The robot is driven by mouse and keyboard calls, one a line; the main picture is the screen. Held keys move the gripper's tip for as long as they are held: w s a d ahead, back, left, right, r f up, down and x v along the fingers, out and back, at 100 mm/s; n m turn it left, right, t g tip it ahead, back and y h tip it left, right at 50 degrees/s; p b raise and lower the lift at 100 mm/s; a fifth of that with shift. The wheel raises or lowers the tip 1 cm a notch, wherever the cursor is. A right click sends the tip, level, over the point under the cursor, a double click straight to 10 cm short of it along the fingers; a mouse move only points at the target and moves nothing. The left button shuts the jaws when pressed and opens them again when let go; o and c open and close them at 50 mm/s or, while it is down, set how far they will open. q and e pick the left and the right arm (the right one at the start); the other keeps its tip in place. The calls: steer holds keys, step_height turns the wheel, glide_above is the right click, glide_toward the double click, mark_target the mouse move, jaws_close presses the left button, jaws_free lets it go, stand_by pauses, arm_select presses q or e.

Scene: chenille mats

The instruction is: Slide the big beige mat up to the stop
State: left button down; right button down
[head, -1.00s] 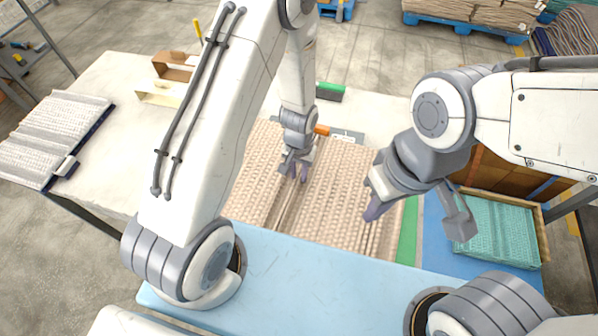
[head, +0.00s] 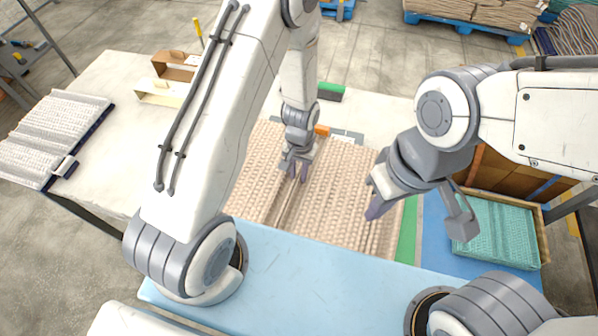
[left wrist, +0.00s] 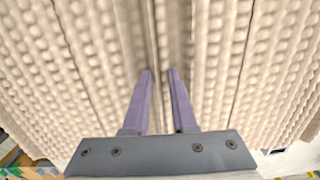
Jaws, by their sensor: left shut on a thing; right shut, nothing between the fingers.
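The big beige mat (head: 335,190) lies flat on the work table, with raised ridges running along it. It fills most of the left wrist view (left wrist: 75,75). My left gripper (head: 297,176) is over its middle, shut on a narrow ridge or fold of the mat between the purple fingers (left wrist: 159,100). My right gripper (head: 374,212) is shut and empty at the mat's right part; whether its tip touches the mat is unclear. A green-topped dark block (head: 330,92) stands beyond the mat. I cannot tell for certain which part is the stop. My left arm hides the mat's left part.
A green strip (head: 408,228) and blue surface lie right of the mat. A crate with teal mats (head: 495,232) is further right. Open cardboard boxes (head: 165,88) stand at the back left. A grey-white mat stack (head: 50,135) is far left. An orange piece (head: 321,130) sits beyond the mat.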

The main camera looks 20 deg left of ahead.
arm_select(q)
steer(key=w, duration=0.1)
steer(key=w+t, duration=0.1)
steer(key=w, duration=0.1)
steer(key=shift+d+r, duration=0.15)
steer(key=shift+r, duration=0.05)
steer(key=shift+w+d, duration=0.1)
steer(key=shift+w, duration=0.6)
arm_select(e)
steer(key=shift+w, duration=0.3)
arm_select(q)
steer(key=c, duration=0.7)
jaws_free()
steer(key=shift+w+f, duration=0.1)
steer(key=shift+f, duration=0.05)
steer(key=shift+o, duration=0.3)
steer(key=shift+s, duration=0.2)
arm_select(e)
steer(key=shift+w+d+f, duration=0.1)
steer(key=shift+w, duration=0.15)
arm_select(q)
steer(key=shift+s, duration=0.1)
